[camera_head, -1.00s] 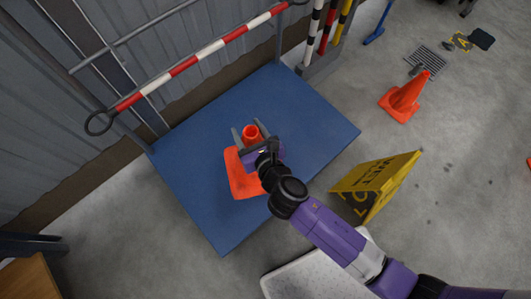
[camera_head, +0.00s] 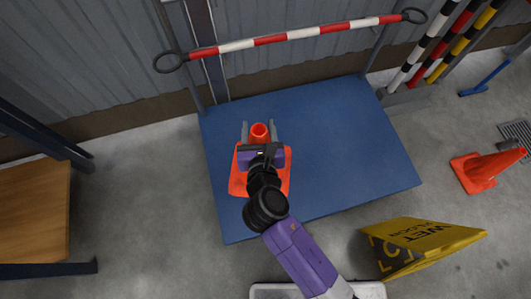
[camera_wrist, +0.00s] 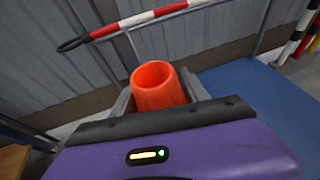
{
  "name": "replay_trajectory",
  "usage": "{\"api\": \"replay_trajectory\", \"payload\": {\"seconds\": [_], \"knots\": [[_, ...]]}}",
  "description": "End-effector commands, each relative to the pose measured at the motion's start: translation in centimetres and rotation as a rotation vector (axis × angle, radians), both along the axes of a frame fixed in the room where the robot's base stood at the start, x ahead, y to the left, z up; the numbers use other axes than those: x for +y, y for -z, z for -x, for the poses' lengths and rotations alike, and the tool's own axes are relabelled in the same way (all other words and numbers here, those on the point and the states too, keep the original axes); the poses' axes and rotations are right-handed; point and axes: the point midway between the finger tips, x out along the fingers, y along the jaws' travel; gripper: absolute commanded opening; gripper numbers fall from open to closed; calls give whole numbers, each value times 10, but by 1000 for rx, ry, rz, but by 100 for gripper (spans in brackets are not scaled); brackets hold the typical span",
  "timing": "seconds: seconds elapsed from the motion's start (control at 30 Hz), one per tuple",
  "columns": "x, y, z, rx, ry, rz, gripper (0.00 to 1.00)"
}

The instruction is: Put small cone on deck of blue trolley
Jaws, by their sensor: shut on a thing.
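The small orange cone (camera_head: 240,183) is in my gripper (camera_head: 259,132), whose two grey fingers are on either side of its upper part. In the head view the cone is over the left part of the blue deck of the trolley (camera_head: 330,140). My gripper hides much of its middle. Whether the base touches the deck or hangs above it I cannot tell. In the wrist view the open top of the cone (camera_wrist: 158,86) shows between the fingers, and the blue deck (camera_wrist: 260,90) is at the right.
A red-and-white rail (camera_head: 270,40) runs along the trolley's far side, by the wall. A yellow wet-floor sign (camera_head: 425,240) stands near the deck's front right. Another orange cone (camera_head: 485,170) is at the right. A wooden table (camera_head: 35,210) is at the left. The deck's right part is clear.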

Motion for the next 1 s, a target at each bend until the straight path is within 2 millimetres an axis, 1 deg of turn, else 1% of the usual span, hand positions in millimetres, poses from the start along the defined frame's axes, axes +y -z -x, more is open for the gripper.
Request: {"api": "replay_trajectory", "payload": {"seconds": [0.03,0.3,0.4,0.53,0.77,1.0], "knots": [[0,19,0,0,0,3,0],[0,84,-1,-1,0,1,0],[0,104,-1,-1,0,2,0],[0,120,0,-2,-1,-1,0],[0,131,0,-2,-1,-1,0],[0,166,-1,-2,1,1,0]]}}
